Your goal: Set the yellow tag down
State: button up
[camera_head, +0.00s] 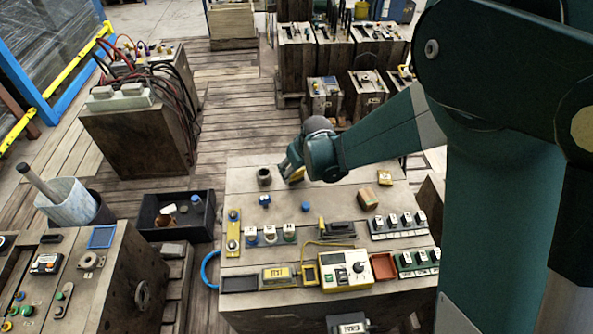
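My gripper (290,163) is over the far left part of the wooden work table (245,185), pointing down and left. A small yellow piece (297,176), which may be the yellow tag, shows right at its fingertips. I cannot tell whether the fingers hold it or it lies on the table beside them. The wrist hides part of this area. Another small yellow item (385,177) lies apart on the table's far right.
A dark cup (264,177) stands just left of my gripper. A blue piece (264,200), a brown block (367,199), switch blocks (398,225) and a white meter (345,270) are nearer. A black bin (178,213) sits left of the table.

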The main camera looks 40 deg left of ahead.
jog(key=p+v, duration=0.2)
jog(key=v, duration=0.9)
jog(key=shift+d+r, duration=0.3)
jog(key=shift+r, duration=0.05)
jog(key=shift+s, duration=0.1)
dwell(0.6)
jog(key=w+d+r+m+t, duration=0.15)
jog(key=d+r, duration=0.35)
jog(key=d, duration=0.6)
jog(key=w+d+r+m+t, duration=0.1)
jog(key=w+d+r+m, duration=0.3)
jog(key=d, duration=0.7)
jog(key=d+r+m+t, duration=0.1)
jog(key=d+r, duration=0.5)
jog(key=d, duration=0.5)
jog(key=s+d+r+m+t+h, duration=0.1)
jog(key=s+d, duration=0.6)
jog(key=d, duration=0.8)
jog(key=s+d+r+m+t+h, duration=0.1)
jog(key=s+d+m, duration=0.5)
jog(key=d, duration=1)
jog(key=shift+s+r+h, duration=0.5)
jog(key=shift+s+h, duration=0.2)
jog(key=shift+h, duration=0.3)
